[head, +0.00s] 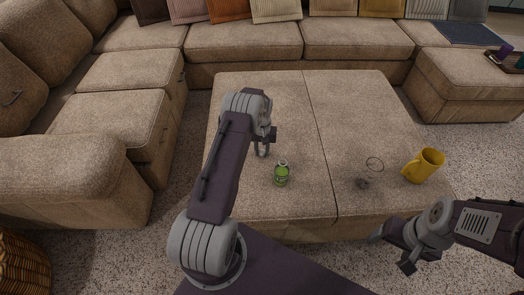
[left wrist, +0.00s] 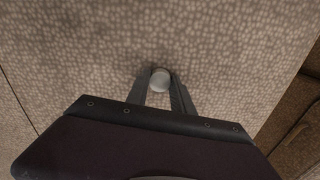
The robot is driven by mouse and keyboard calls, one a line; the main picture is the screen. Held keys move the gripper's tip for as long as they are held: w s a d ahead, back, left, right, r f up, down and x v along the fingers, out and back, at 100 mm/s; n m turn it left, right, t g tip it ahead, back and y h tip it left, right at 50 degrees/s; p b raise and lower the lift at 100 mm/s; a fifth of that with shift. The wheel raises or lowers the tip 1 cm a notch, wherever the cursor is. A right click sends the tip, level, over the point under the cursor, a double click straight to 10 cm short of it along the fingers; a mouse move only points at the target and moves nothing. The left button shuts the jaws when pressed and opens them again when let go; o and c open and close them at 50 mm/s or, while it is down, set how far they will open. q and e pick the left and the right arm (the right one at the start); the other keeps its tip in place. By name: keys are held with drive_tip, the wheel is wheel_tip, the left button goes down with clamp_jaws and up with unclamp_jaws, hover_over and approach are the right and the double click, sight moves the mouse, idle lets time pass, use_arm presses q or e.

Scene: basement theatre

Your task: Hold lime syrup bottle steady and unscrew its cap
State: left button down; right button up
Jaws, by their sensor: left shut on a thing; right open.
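The lime syrup bottle (head: 281,176), small and green with a pale neck or top, stands upright on the beige ottoman (head: 250,200). My left gripper (head: 262,152) is just behind and left of it, apart from it in the head view. In the left wrist view my left gripper (left wrist: 160,88) is shut on a small round pale grey thing (left wrist: 161,79), which looks like the cap. The bottle does not show there. My right gripper (head: 391,252) is open and empty, low at the right beyond the ottoman's near edge.
A sectional sofa (head: 245,41) stands behind and left. A woven basket (head: 22,262) is at the lower left.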

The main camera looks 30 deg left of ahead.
use_arm(q)
drive_tip(key=c, duration=1.1)
unclamp_jaws()
drive_tip(key=shift+f, duration=0.15)
